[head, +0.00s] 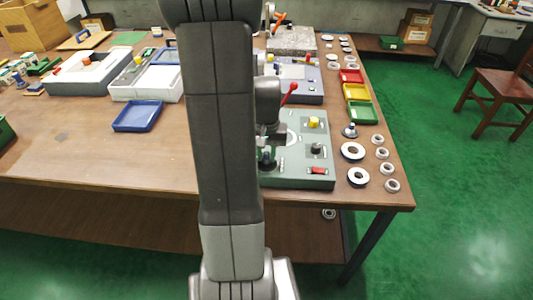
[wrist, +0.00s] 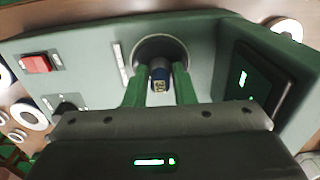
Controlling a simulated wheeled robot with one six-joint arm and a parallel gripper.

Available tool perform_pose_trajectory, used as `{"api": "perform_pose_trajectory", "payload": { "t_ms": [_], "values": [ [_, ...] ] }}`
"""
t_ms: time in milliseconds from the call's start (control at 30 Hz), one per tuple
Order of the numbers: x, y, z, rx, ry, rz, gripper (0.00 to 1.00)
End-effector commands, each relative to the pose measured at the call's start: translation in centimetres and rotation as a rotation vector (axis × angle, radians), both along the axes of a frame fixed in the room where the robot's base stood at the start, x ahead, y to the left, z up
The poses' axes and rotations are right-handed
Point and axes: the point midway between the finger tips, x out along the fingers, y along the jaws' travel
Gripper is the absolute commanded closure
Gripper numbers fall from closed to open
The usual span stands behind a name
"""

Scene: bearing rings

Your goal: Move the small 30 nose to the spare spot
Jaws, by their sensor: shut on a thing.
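In the wrist view my gripper (wrist: 159,74) has its two green fingers closed around a small dark blue part (wrist: 157,70) with a yellow number label, which seems to read 30. The part is in front of or over a round, pale-rimmed disc or opening (wrist: 160,44) on the grey-green test unit (wrist: 90,50). I cannot tell whether it touches that surface. In the head view the unit (head: 290,182) stands near the table's right end, and my arm hides most of the gripper and the held part.
On the unit are a yellow knob (head: 314,122), a black knob (head: 316,148) and a red switch (head: 318,170). A small cone-topped part (head: 349,131) and several bearing rings (head: 358,177) lie to its right. Red, yellow and green trays (head: 362,113) stand behind them.

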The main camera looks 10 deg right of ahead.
Motion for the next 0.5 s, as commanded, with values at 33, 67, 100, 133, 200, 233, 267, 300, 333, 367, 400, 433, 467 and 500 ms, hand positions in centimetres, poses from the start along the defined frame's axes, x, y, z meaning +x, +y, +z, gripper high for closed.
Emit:
{"api": "perform_pose_trajectory", "payload": {
  "t_ms": [33,67,100,133,200,233,267,300,333,367,400,433,467,500],
  "values": [
    [0.02,-0.01,-0.04,0.000,-0.001,0.000,1.00],
    [0.02,-0.01,-0.09,0.000,-0.001,0.000,1.00],
    [0.02,-0.01,-0.18,0.000,-0.001,0.000,1.00],
    [0.02,-0.01,-0.26,0.000,-0.001,0.000,1.00],
    [0.02,-0.01,-0.48,0.000,-0.001,0.000,1.00],
    [0.02,-0.01,-0.47,0.000,-0.001,0.000,0.75],
    [0.02,-0.01,-0.38,0.000,-0.001,0.000,0.69],
    [0.02,-0.01,-0.37,0.000,-0.001,0.000,0.61],
    [0.02,-0.01,-0.37,0.000,-0.001,0.000,0.55],
    [0.02,-0.01,-0.37,0.000,-0.001,0.000,0.51],
    [0.02,-0.01,-0.37,0.000,-0.001,0.000,0.51],
    [0.01,0.00,-0.37,0.000,0.000,0.000,0.51],
    [0.01,0.00,-0.38,0.000,0.000,0.000,0.51],
    [0.01,0.00,-0.38,0.000,0.000,0.000,0.51]
  ]
}}
